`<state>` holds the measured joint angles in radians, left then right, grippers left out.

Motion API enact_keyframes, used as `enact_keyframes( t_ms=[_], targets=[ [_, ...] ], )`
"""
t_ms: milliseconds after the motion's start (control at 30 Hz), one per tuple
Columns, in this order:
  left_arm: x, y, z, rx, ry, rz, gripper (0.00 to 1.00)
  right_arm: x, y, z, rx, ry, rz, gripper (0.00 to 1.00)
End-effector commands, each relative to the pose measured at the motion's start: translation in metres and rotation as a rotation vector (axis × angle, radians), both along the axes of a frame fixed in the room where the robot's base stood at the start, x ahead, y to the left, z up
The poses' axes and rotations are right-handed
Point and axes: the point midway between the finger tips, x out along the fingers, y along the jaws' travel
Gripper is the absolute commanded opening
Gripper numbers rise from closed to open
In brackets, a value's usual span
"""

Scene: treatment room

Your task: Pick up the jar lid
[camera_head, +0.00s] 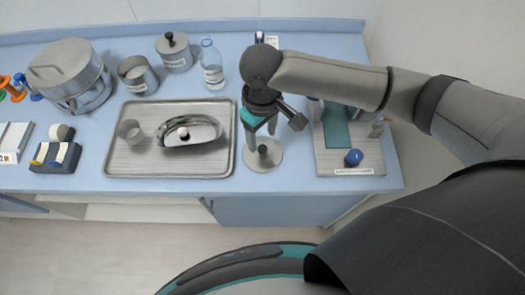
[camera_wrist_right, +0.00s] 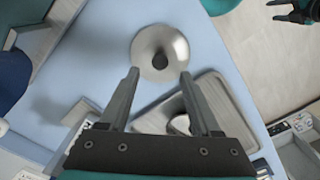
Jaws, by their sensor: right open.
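The jar lid (camera_head: 263,153) is a round, silvery disc with a dark knob, lying on the blue counter between the steel tray and the right-hand board. In the right wrist view the lid (camera_wrist_right: 177,45) shows whole, with its knob near the middle. My right gripper (camera_head: 261,141) points down over the lid. Its fingers are apart and empty; in the wrist view the fingertips (camera_wrist_right: 160,73) lie just short of the knob, one on each side. A dark gripper, seemingly my left one (camera_wrist_right: 292,12), is cut off at the wrist view's top right corner.
The steel tray (camera_head: 112,168) holds a small cup and an oval dish, left of the lid. A board (camera_head: 325,160) with a blue-knobbed item lies to the right. A bottle (camera_head: 212,65), a lidded jar (camera_head: 174,55) and an open canister (camera_head: 137,77) stand behind.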

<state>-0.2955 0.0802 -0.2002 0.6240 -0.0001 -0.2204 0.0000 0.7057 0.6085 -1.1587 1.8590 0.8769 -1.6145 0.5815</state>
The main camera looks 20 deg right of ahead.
Motion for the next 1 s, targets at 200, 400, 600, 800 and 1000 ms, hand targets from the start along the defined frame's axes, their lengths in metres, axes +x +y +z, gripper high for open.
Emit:
enact_keyframes(
  t_ms=[200,400,600,800,1000],
  targets=[
    [0.002,0.000,-0.006,-0.001,-0.005,0.000,0.61,-0.003,-0.001,-0.035,-0.002,0.002,-0.001,0.64],
    [0.000,0.000,-0.008,0.000,0.000,0.000,0.61,-0.002,-0.001,-0.047,0.000,0.001,0.001,0.64],
    [-0.004,0.000,-0.008,0.000,0.006,0.000,0.61,-0.002,-0.001,-0.046,0.000,0.001,0.001,0.61],
    [-0.006,0.001,-0.008,0.001,0.009,0.000,0.61,-0.002,-0.001,-0.046,0.000,0.001,0.001,0.39],
    [-0.006,0.001,-0.008,0.001,0.009,0.000,0.61,-0.002,-0.001,-0.046,-0.001,0.000,0.001,0.16]
  ],
)
